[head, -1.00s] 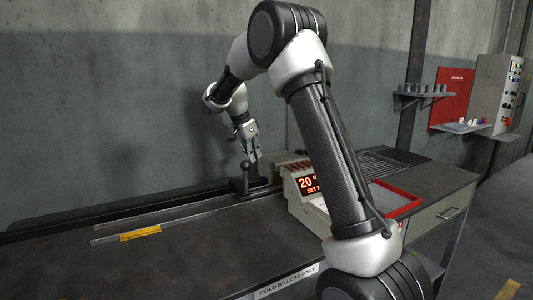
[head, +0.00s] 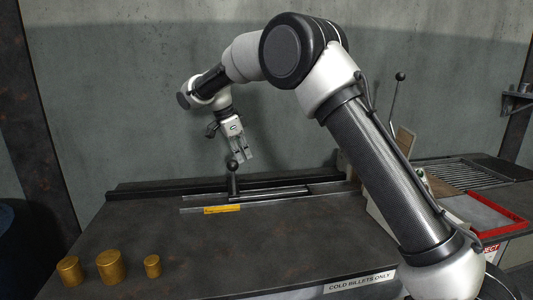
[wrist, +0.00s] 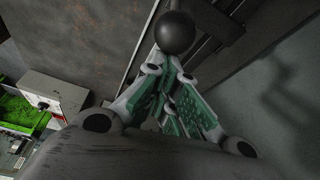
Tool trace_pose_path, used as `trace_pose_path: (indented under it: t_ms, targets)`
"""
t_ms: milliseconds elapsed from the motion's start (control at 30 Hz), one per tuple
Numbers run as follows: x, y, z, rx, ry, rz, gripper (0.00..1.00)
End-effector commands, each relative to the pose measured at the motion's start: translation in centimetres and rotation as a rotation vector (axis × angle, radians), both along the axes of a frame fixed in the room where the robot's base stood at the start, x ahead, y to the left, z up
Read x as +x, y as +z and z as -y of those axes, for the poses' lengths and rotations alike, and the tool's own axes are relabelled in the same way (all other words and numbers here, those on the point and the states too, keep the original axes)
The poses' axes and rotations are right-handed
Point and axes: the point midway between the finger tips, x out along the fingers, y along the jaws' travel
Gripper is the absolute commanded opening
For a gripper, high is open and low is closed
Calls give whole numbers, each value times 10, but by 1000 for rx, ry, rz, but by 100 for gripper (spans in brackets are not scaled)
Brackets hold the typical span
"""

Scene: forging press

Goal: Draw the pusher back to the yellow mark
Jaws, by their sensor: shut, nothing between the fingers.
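The pusher (head: 233,182) is a dark upright post with a black ball knob, standing on the rail at the back of the bench. Its foot is just behind the right end of the yellow mark (head: 222,209). My gripper (head: 246,160) is shut and empty, close by the knob on its right side in the head view. In the wrist view the black knob (wrist: 175,32) is just beyond my fingertips (wrist: 172,62); I cannot tell whether they touch. The post below the knob is hidden there.
Several brass billets (head: 112,266) stand at the bench's front left. A lever (head: 395,100) rises there. The wall is close behind the rail. The bench middle is clear.

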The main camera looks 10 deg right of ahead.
Motion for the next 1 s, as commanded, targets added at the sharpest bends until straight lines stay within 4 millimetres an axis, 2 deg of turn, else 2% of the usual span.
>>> trace_pose_path:
  t_ms: [33, 200, 400, 833, 933, 1000]
  targets:
    - [-1, -1, -11, 0, 2, -1, 0]
    - [-1, 0, -31, 0, 2, -1, 0]
    - [-1, 0, -40, 0, -1, 0, 0]
    - [0, 0, -38, 0, -1, 0, 0]
    - [4, 2, -27, 0, -1, 0, 0]
    - [10, 4, -12, 0, -4, 0, 0]
